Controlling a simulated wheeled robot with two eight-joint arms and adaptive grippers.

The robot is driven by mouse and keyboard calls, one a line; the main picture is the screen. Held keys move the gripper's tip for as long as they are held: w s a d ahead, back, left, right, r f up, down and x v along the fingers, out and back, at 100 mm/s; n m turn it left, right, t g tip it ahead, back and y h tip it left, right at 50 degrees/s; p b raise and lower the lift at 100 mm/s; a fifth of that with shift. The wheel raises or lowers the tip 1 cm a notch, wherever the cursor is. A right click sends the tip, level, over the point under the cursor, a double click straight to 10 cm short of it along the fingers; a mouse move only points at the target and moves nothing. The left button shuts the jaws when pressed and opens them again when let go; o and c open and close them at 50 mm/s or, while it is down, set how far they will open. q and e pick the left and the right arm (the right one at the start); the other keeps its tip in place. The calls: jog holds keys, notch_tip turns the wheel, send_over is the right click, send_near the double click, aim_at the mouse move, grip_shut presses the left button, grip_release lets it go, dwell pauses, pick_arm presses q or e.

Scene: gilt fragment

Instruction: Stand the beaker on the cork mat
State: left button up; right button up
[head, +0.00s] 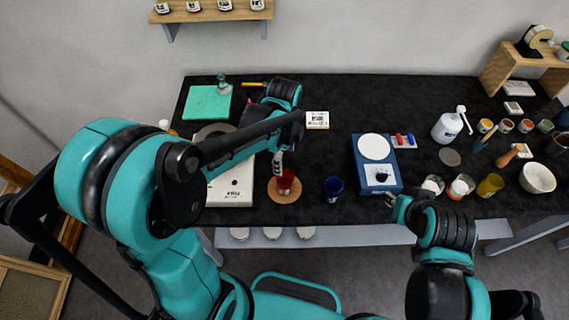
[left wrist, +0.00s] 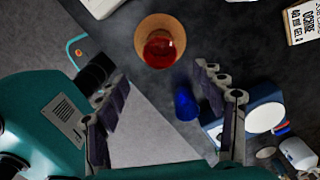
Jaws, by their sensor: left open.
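A red see-through beaker (head: 285,182) stands upright on the round brown cork mat (head: 287,209) near the table's front edge. My left gripper (head: 278,161) is just behind the beaker in the head view.
A blue cup (head: 333,188) stands right of the mat. A white hotplate-like device (head: 231,187) is close on the left. A blue device with a white round top (head: 378,176) stands further right, with several jars and bowls beyond. Dark tabletop behind the blue cup is free.

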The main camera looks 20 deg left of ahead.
pick_arm(q)
jog(key=s+a+r+n+t, duration=0.4)
jog(key=s+r+n+t, duration=0.3)
jog(key=n, duration=1.2)
jog(key=s+r, duration=0.2)
jog(key=s, duration=0.1)
jog(key=shift+s+a, duration=0.15)
jog(key=shift+a, duration=0.2)
notch_tip(320, 180, down, 12)
jog(key=b, duration=1.1)
jog(key=shift+r, duration=0.25)
